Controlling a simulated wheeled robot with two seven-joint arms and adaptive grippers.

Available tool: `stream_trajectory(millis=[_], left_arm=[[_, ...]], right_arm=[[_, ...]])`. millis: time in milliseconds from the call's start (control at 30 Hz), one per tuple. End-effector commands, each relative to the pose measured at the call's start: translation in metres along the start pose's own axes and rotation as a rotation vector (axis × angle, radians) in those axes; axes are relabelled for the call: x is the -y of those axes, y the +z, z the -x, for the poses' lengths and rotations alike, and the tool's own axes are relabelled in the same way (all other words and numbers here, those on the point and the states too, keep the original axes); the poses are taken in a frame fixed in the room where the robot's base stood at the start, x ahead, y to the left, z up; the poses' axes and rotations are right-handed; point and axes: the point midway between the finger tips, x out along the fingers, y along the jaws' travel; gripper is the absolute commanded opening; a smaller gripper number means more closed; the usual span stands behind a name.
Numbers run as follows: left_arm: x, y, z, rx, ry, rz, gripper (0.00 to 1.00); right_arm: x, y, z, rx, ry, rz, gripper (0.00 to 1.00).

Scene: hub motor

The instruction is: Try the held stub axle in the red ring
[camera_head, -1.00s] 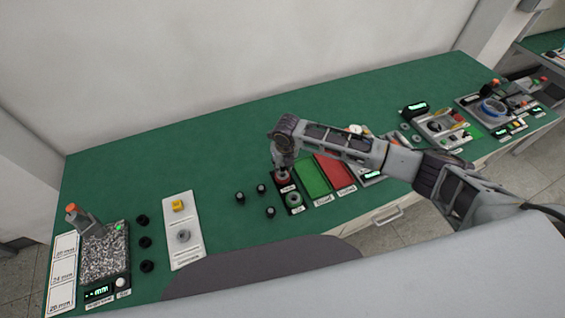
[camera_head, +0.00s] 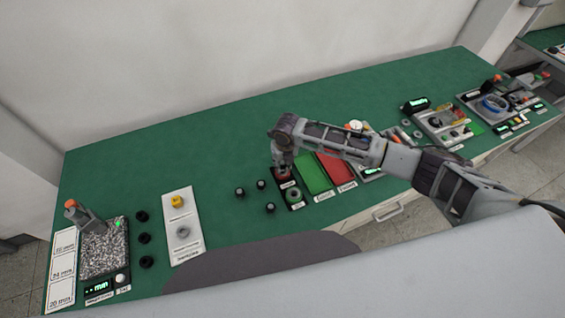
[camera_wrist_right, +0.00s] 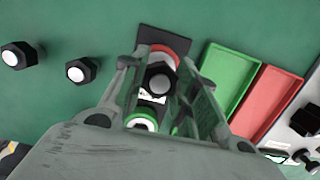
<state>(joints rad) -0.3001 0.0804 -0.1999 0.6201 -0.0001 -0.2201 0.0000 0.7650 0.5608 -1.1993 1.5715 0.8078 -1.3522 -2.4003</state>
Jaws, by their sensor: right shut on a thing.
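My right gripper (camera_head: 283,168) is over the red ring (camera_head: 283,175) at the far end of a small black plate. The red ring (camera_wrist_right: 168,52) shows partly behind the axle and fingers. The axle lines up over the ring, but I cannot tell whether its lower end is inside. A green ring (camera_head: 293,195) sits on the same plate, nearer the front edge. My left gripper is not in view.
Loose dark stub axles (camera_head: 261,184) stand left of the plate. A green tray (camera_head: 312,173) and a red tray (camera_head: 336,168) lie close on its right. The table's back left is clear.

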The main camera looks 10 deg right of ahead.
Motion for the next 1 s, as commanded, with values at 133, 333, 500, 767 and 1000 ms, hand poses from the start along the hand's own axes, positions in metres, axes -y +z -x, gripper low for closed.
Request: stream_trajectory(millis=[133, 333, 500, 767, 1000], left_arm=[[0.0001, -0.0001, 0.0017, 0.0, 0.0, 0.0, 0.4], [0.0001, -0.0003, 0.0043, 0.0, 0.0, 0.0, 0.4], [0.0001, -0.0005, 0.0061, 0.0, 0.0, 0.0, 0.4], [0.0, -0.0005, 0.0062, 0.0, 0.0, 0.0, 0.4], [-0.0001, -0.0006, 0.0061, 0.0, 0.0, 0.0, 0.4]], right_arm=[[-0.0002, 0.0003, 0.0008, 0.001, 0.0, 0.0, 0.0], [-0.0005, 0.0002, 0.0011, 0.001, 0.001, 0.0, 0.0], [-0.0006, 0.0, 0.001, 0.001, 0.001, 0.0, 0.0], [-0.0004, -0.0001, 0.0005, 0.001, 0.001, 0.0, 0.0], [-0.0003, -0.0001, 0.0004, 0.001, 0.0, 0.0, 0.0]])
